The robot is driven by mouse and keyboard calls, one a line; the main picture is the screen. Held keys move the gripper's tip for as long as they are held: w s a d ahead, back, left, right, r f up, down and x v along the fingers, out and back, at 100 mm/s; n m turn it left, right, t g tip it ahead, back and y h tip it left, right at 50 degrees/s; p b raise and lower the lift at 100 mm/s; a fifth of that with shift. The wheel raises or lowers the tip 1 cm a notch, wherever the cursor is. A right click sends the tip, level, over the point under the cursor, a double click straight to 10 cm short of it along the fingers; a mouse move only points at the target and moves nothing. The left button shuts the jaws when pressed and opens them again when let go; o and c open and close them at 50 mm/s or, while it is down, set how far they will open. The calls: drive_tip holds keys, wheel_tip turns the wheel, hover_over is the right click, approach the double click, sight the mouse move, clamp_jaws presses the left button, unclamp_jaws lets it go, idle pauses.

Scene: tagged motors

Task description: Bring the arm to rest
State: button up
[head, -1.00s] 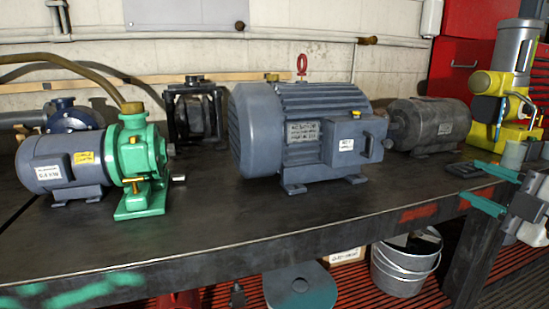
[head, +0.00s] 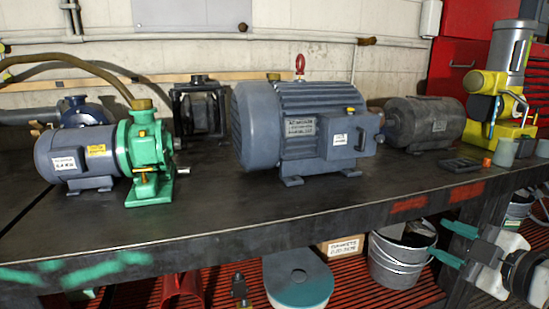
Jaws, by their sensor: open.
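My gripper (head: 453,243) is at the lower right of the head view, in front of the workbench (head: 250,226) and below the level of its top. Its two teal fingers point left and stand apart, with nothing between them. A large grey motor (head: 305,128) stands in the middle of the bench, with a red lifting eye and white tags. A smaller grey motor (head: 88,158) joined to a green pump (head: 148,155) stands at the left, with white and yellow tags. A dark grey motor (head: 425,122) stands further right.
A yellow and grey machine (head: 505,90) stands at the bench's right end, near a small orange piece (head: 487,162) and a flat black tray (head: 460,165).

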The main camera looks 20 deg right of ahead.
drive_tip(key=s+a+f+m+g, duration=0.3)
drive_tip(key=a+f, duration=0.2)
drive_tip(key=f, duration=0.6)
drive_tip(key=s+a+f+m+g, duration=0.3)
drive_tip(key=a+f+g, duration=0.15)
drive_tip(key=f, duration=0.65)
drive_tip(key=s+a+f+m+g, duration=0.3)
drive_tip(key=s+f, duration=0.4)
drive_tip(key=s, duration=0.2)
drive_tip(key=s+a+f+m+g, duration=0.2)
drive_tip(key=s+f+g, duration=0.2)
drive_tip(key=s+f, duration=0.4)
wheel_tip(320, 180, up, 21)
drive_tip(key=s+h+p, duration=0.1)
drive_tip(key=p, duration=1.8)
drive_tip(key=shift+s+f+m+p, duration=0.2)
drive_tip(key=shift+s+m+p, duration=0.1)
drive_tip(key=shift+p, duration=0.05)
drive_tip(key=shift+c, duration=0.2)
